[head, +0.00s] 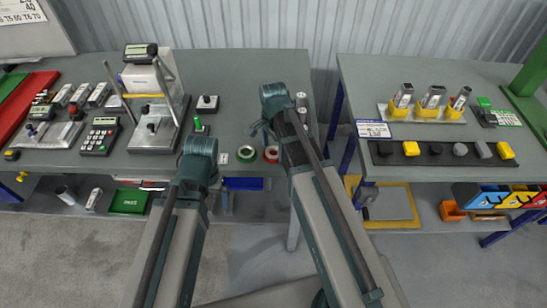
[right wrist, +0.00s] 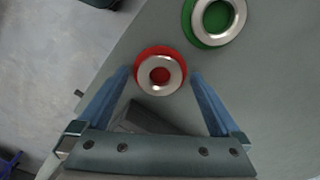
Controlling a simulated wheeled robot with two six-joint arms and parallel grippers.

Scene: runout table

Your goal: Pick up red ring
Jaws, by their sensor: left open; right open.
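The red ring (head: 271,154) lies on the left table near its front edge, beside my right forearm. In the right wrist view the red ring (right wrist: 146,56) has a silvery inner collar around a red centre. My right gripper (right wrist: 160,76) is open, with its blue fingers apart on either side of the ring's near part; whether they touch it I cannot tell. In the head view my right gripper (head: 261,129) is partly hidden by its own wrist. My left gripper (head: 200,150) is over the table's front edge, left of the ring; its fingers are hidden.
A green ring (head: 246,153) lies just left of the red one and also shows in the right wrist view (right wrist: 190,32). A press-like fixture (head: 155,130), a keypad device (head: 101,136) and other devices crowd the table's left. A gap separates it from the right table (head: 450,80).

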